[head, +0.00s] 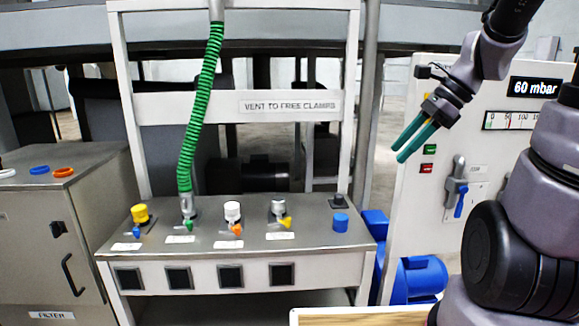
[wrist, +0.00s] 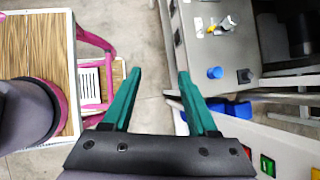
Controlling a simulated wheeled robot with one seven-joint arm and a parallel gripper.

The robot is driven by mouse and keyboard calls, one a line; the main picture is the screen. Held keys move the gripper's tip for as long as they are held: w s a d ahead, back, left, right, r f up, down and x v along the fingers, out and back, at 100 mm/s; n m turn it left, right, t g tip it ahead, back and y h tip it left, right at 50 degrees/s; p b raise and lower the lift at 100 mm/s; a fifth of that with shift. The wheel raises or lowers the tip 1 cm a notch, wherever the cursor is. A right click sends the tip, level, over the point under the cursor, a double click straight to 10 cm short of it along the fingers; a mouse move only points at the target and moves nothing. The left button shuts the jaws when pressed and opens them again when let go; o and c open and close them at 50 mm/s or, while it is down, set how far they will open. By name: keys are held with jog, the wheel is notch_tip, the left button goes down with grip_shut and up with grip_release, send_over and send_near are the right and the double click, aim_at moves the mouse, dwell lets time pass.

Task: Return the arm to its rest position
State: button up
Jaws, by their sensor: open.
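My gripper (head: 415,142) is raised at the right in the head view, in front of the white panel with the gauge. Its two green fingers point down and to the left. In the wrist view my gripper (wrist: 158,84) has its fingers spread apart with bare floor between them. It is open and holds nothing. My arm comes down from the top right in the head view. The gripper touches nothing that I can see.
The bench (head: 315,215) carries several valves, a blue cap (head: 340,222) and a green hose (head: 201,100). The white panel (head: 405,220) with a blue-handled valve (head: 460,190) stands right. A filter cabinet (head: 60,225) stands left.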

jog(key=s+r+n+t+h, duration=0.4)
jog(key=r+n, duration=0.5)
jog(key=n, duration=0.6)
jog(key=shift+s+t, duration=0.5)
jog(key=shift+s, duration=0.5)
jog(key=shift+d, duration=0.15)
dwell(2.2)
